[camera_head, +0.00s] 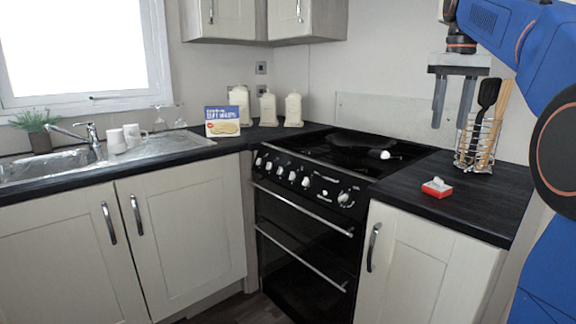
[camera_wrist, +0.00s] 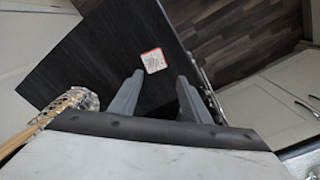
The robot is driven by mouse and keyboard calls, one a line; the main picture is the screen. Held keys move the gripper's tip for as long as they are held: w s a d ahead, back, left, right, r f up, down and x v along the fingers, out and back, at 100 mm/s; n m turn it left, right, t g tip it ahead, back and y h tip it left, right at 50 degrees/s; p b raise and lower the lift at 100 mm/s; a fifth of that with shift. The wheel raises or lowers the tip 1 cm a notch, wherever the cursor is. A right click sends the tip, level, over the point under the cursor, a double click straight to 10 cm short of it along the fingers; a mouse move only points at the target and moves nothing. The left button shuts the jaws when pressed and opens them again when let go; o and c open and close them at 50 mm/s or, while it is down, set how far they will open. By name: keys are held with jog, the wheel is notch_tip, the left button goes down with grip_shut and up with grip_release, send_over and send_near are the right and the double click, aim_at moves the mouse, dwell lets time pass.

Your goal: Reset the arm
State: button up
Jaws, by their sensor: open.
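My gripper (camera_head: 452,102) hangs in the air with its fingers pointing down, above the right-hand worktop and close to the utensil holder. Its two fingers are apart and nothing is between them. In the wrist view my gripper (camera_wrist: 158,97) also shows spread, empty fingers. A small red and white box (camera_head: 437,188) lies on the dark worktop (camera_head: 490,212) below. In the wrist view the box (camera_wrist: 153,60) shows beyond the fingertips, apart from them. My blue arm comes in from the right of the head view.
A wire utensil holder (camera_head: 478,143) with a black spatula stands at the back of the right worktop. The black cooker (camera_head: 318,185) has a white-ended item (camera_head: 384,155) on its hob. Canisters (camera_head: 294,110), a picture box (camera_head: 222,121) and the sink (camera_head: 50,166) are further left.

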jog(key=s+a+f+t, duration=0.1)
jog(key=s+a+f, duration=0.3)
jog(key=s+f, duration=0.5)
jog(key=s+a+f+t, duration=0.2)
jog(key=s+a+f, duration=0.3)
jog(key=s+f, duration=0.4)
jog(key=s+a+f+t, duration=0.1)
jog(key=s+a+f, duration=0.4)
jog(key=s+f, duration=0.5)
notch_tip(320, 180, down, 9)
jog(key=shift+n, duration=0.3)
jog(key=shift+s, duration=0.1)
